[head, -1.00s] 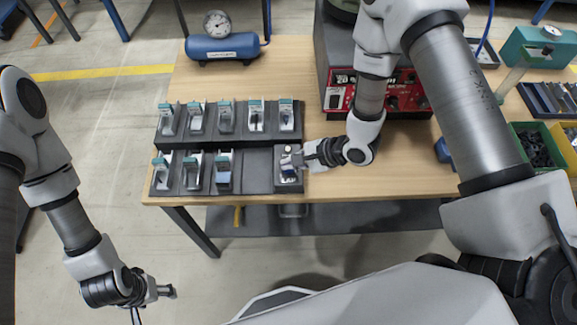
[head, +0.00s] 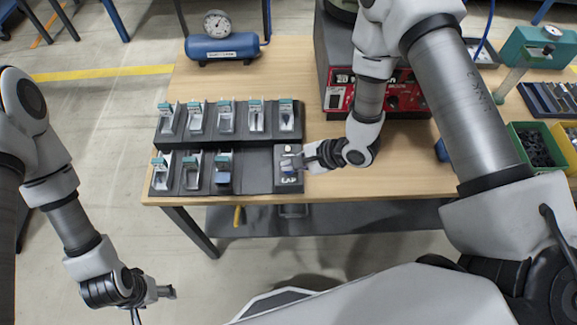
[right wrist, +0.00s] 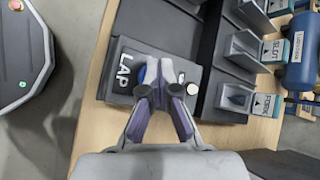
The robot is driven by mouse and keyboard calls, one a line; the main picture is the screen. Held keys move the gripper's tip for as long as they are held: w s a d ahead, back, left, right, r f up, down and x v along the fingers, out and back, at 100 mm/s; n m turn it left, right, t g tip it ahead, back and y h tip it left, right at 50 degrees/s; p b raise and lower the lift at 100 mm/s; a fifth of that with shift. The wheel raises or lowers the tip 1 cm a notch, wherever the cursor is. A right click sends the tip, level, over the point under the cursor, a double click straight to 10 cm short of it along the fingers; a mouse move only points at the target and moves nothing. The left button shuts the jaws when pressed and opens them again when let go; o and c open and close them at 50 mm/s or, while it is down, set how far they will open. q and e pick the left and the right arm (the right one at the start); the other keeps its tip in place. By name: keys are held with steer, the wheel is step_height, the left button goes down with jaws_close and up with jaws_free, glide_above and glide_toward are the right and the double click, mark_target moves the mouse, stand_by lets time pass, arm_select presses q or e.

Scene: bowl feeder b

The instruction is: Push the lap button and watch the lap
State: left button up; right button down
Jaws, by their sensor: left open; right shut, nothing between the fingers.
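The lap box (head: 283,187) is a dark block marked LAP at the front right of the tray rows on the table. It also shows in the right wrist view (right wrist: 117,85). Its blue button (right wrist: 143,73) is partly hidden by my fingers; a pale round cap (right wrist: 193,88) stands on the same box. My right gripper (head: 288,162) is shut and empty, its tips over the box beside the button; I cannot tell whether they touch it. My left gripper (head: 170,291) is open and empty, low at the left, away from the table.
Two rows of dark trays (head: 239,137) with pale holders stand left of and behind the box. A blue tank with a gauge (head: 222,47) and a red-fronted machine (head: 400,92) stand behind. A green bin (head: 537,145) lies at the right.

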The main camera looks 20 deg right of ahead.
steer(key=shift+r, duration=0.1)
steer(key=shift+r+p, duration=0.75)
steer(key=shift+p, duration=0.15)
step_height(320, 180, up, 5)
steer(key=p, duration=0.4)
steer(key=shift+r+p, duration=0.1)
steer(key=shift+p, duration=0.3)
